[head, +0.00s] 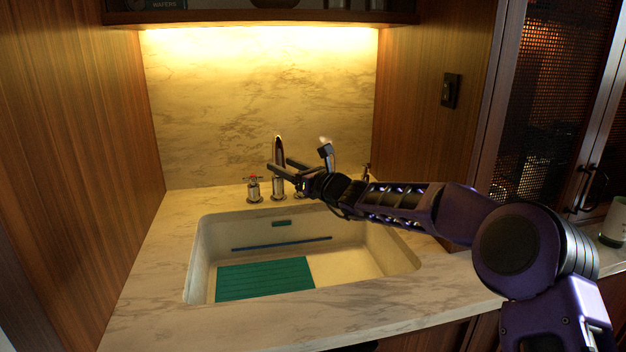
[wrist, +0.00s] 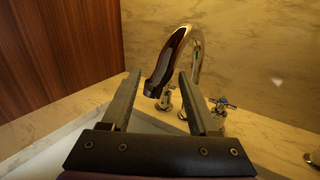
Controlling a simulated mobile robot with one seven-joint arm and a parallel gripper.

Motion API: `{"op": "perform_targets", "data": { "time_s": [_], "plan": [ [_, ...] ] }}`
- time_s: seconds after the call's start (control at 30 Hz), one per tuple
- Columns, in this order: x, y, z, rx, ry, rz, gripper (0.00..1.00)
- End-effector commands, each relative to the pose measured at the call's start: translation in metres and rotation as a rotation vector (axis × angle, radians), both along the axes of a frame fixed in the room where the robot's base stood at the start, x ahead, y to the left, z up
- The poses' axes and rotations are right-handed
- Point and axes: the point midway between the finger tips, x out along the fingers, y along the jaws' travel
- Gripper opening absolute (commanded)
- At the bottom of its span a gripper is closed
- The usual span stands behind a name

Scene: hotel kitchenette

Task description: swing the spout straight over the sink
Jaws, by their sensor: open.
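The chrome gooseneck spout (head: 278,150) rises from the counter behind the sink (head: 385,262). In the head view it looks narrow, and the gripper hides part of it. In the wrist view the spout (wrist: 193,45) arches over, with its outlet end down and to the left. My gripper (head: 279,164) is open at the spout, reaching in from the right. In the wrist view the down-turned part of the spout shows between the fingers of my gripper (wrist: 159,75). I cannot tell whether either finger touches it.
A tap handle with a red mark (head: 254,188) stands left of the spout. Another cross handle (wrist: 222,104) shows to its right in the wrist view. A green mat (head: 265,279) lies in the sink. Wood panels flank the counter, and a shelf (head: 260,18) hangs above.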

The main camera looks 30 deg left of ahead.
Motion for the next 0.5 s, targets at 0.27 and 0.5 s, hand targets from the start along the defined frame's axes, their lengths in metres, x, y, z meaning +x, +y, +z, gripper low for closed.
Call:
{"op": "perform_targets", "data": {
  "time_s": [0.27,0.5],
  "plan": [
    [-0.010,-0.049,-0.002,-0.001,-0.001,-0.003,0.61],
    [-0.023,-0.099,-0.003,-0.001,-0.003,-0.002,0.61]
  ]
}}
